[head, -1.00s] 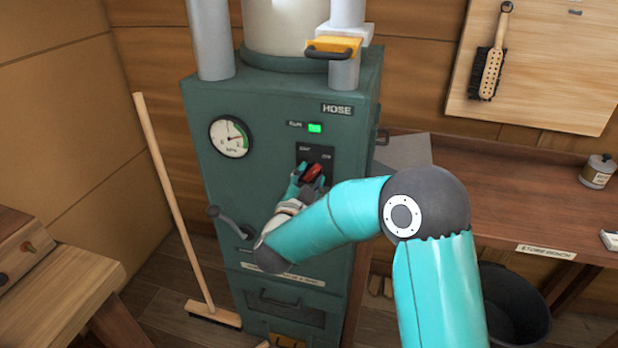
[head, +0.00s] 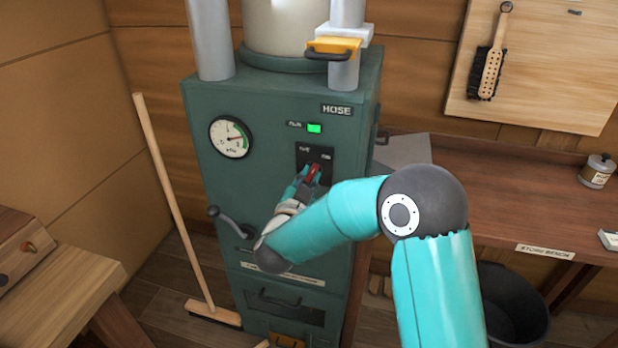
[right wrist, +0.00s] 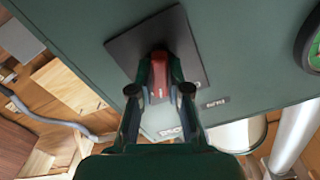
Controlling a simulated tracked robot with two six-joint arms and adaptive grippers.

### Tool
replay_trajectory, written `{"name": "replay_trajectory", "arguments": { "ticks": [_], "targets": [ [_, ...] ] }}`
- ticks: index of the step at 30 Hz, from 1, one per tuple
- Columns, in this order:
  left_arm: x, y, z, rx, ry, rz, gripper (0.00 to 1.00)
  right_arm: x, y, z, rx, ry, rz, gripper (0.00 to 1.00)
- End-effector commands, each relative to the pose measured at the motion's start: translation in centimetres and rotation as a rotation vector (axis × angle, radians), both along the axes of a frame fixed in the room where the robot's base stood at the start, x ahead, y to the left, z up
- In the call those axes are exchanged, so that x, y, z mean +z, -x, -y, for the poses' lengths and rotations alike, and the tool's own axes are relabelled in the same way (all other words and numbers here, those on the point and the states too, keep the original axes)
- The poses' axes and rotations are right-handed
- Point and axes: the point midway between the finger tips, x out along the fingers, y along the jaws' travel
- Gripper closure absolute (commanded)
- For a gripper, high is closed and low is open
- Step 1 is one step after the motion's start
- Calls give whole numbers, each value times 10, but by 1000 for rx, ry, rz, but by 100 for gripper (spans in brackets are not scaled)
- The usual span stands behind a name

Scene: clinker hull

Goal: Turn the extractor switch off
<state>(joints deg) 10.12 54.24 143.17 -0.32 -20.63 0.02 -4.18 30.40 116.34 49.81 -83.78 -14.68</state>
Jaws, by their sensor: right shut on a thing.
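The extractor switch is a red knob (head: 314,175) on a black plate (head: 303,152) on the front of the green cabinet (head: 270,180). My right gripper (head: 308,180) is shut on the red knob. In the right wrist view the knob (right wrist: 160,75) sits between the two fingers (right wrist: 160,92), in front of the dark plate (right wrist: 190,45). The plate carries small lettering too blurred to read surely. A green lamp (head: 314,128) above the plate is lit. My left gripper is not in view.
A round gauge (head: 230,137) and a crank handle (head: 228,221) are on the cabinet's left side. A broom (head: 172,190) leans at left. The store bench (head: 500,200) and a dark bucket (head: 512,300) stand at right.

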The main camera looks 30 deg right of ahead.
Motion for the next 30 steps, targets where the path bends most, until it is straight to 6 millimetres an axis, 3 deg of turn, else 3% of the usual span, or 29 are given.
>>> {"name": "replay_trajectory", "arguments": {
  "ticks": [18, 30],
  "targets": [
    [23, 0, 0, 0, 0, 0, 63, 0, 1, 1, 2, 366, -433, 100],
    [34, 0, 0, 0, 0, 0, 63, -1, 2, 1, 3, 531, -625, 100]
  ]
}}
